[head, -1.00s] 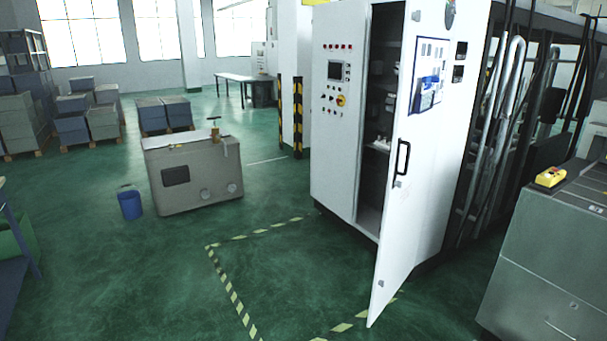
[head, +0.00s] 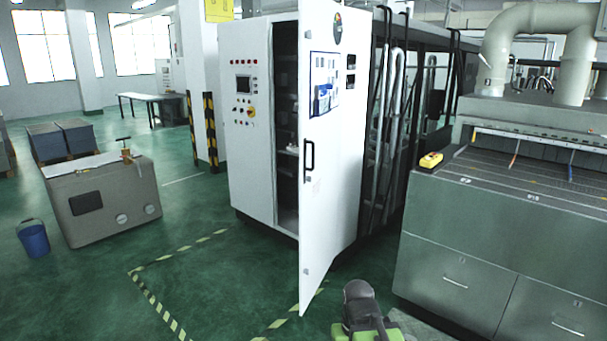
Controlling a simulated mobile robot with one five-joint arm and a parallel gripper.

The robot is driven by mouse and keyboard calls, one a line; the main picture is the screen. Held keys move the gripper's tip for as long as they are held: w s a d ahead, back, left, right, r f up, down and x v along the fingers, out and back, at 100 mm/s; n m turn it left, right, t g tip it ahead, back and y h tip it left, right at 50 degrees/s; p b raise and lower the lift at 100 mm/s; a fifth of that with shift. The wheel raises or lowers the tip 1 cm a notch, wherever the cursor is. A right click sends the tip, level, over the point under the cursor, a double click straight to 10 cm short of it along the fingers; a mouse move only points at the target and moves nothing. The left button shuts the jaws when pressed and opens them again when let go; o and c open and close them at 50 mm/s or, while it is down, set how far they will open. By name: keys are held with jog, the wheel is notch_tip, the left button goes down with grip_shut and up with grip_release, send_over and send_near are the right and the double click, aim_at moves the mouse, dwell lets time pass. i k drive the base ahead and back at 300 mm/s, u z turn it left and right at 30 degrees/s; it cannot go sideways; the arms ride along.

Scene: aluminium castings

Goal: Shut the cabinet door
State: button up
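The white electrical cabinet (head: 251,150) stands in the middle of the head view, with a control panel of buttons and a small screen on its left front. Its right-hand door (head: 333,160) is ajar, swung out toward me, with a dark gap showing shelves inside. A black handle (head: 309,161) sits on the door's near edge. A dark grey and green part of my arm shows at the bottom edge, right of the door's lower corner and apart from it. My gripper's fingers cannot be made out.
Yellow-striped floor tape (head: 160,312) marks a clear patch before the cabinet. A grey machine with drawers (head: 455,258) stands close on the right, a yellow remote (head: 431,160) on top. A beige tank (head: 102,205) and blue bucket (head: 34,239) stand left. Pipes (head: 392,130) run behind the door.

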aim_at(321, 58)
jog(key=z, duration=0.35)
jog(key=i, duration=1)
jog(key=u, duration=0.2)
jog(key=k, duration=0.55)
jog(key=u, duration=0.9)
jog(key=i, duration=1.1)
jog(key=u, duration=0.6)
jog(key=i, duration=0.4)
jog(key=u, duration=0.15)
